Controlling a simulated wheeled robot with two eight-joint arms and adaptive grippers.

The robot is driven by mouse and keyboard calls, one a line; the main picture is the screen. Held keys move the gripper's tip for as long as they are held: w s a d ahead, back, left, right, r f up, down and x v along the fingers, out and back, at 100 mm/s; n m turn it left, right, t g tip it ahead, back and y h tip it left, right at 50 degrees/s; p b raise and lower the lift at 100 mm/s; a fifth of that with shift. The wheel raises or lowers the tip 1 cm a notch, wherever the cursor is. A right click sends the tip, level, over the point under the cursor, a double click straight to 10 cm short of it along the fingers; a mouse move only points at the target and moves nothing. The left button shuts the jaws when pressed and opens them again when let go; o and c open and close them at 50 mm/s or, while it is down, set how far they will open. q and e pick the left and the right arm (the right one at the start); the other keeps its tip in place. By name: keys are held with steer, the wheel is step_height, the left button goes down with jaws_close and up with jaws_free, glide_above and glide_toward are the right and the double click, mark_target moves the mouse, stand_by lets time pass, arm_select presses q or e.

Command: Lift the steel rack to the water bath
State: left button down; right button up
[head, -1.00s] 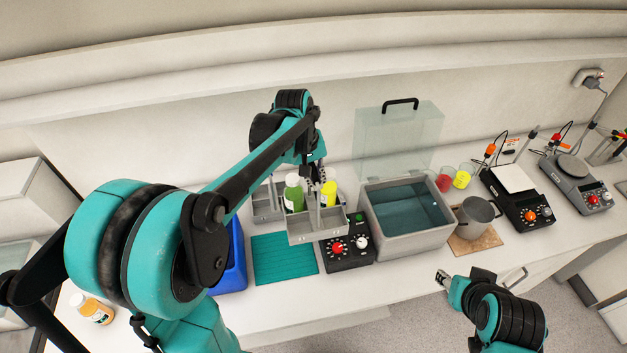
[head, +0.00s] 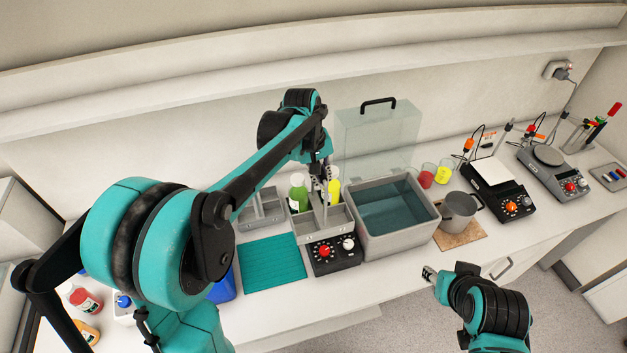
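My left gripper (head: 321,178) is shut on the upright handle of the steel rack (head: 322,221), a grey carrier. A green bottle (head: 298,193) and a yellow bottle (head: 334,188) stand in it. The rack appears raised, close to the left wall of the water bath and behind the control box; its exact height is hard to tell. The water bath (head: 361,241) is a grey tank of water. Its clear lid (head: 375,135) stands open at the back. My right gripper (head: 430,274) is off the bench's front edge, away from the rack; its fingers are too small to judge.
A control box with knobs (head: 333,253) and a teal mat (head: 272,264) lie in front of the rack. A second grey carrier (head: 262,213) stands left. A metal pot (head: 459,210) and red and yellow beakers (head: 427,176) are right of the bath.

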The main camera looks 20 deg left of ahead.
arm_select(q)
steer(key=shift+w+d, duration=0.65)
steer(key=shift+d, duration=0.3)
steer(key=shift+w+d, duration=0.6)
steer(key=shift+d, duration=0.35)
steer(key=w+d, duration=0.6)
steer(key=d, duration=0.3)
steer(key=shift+s, duration=0.1)
